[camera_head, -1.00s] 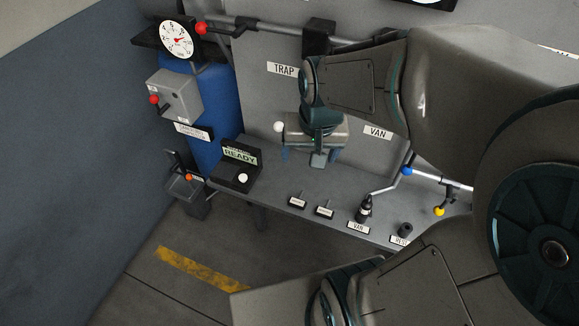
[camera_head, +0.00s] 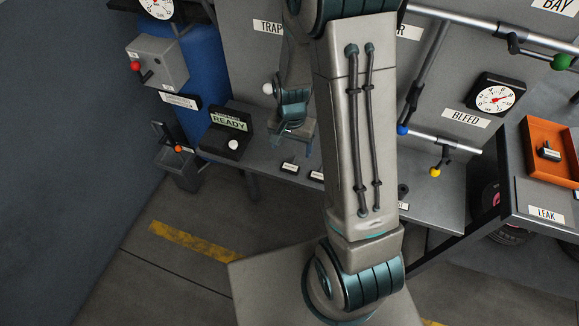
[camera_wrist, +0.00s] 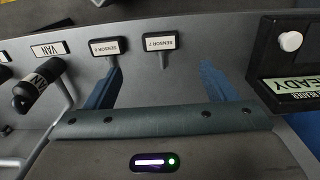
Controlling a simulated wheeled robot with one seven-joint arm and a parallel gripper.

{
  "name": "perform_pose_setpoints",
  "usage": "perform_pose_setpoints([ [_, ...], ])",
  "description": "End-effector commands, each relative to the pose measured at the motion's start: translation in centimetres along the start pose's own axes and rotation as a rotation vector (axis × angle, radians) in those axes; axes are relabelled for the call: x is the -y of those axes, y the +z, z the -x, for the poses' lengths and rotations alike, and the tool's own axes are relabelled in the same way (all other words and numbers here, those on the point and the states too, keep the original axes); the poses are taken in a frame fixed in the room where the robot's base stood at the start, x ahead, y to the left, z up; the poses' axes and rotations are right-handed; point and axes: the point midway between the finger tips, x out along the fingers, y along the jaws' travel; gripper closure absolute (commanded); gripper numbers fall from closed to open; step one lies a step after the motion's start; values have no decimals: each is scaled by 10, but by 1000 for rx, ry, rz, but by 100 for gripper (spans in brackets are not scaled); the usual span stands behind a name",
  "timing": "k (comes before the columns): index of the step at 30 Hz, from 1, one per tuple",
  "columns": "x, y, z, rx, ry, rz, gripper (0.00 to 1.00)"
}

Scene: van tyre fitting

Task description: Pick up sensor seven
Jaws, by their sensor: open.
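Sensor seven stands behind the small plate marked "SENSOR 7" (camera_wrist: 161,41) in the wrist view, with a short grey stem below the plate. In the head view its plate (camera_head: 289,167) is the left one of two on the grey bench. A second plate, its number hard to read (camera_wrist: 108,47), stands beside it. My gripper (camera_wrist: 160,85) is open and empty, its blue fingers on either side of the sensor seven stem in the picture. In the head view my gripper (camera_head: 291,138) hangs above the bench, just behind sensor seven's plate. I cannot tell the exact height gap.
The reader box showing READY (camera_head: 230,122) stands left of the sensors, with a white button; it also shows in the wrist view (camera_wrist: 291,85). A black valve tool by the VAN plate (camera_wrist: 48,50) is at the left. An orange tray (camera_head: 537,160) sits right.

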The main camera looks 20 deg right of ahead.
Motion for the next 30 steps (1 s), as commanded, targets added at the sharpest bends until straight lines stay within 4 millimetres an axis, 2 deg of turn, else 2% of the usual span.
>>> perform_pose_setpoints([
  [1,-1,1,-10,4,3,0,22],
  [6,0,0,-30,2,1,0,22],
  [14,0,0,-41,1,0,0,22],
  [24,2,0,-78,3,2,-1,22],
  [30,2,-1,-88,0,0,0,22],
])
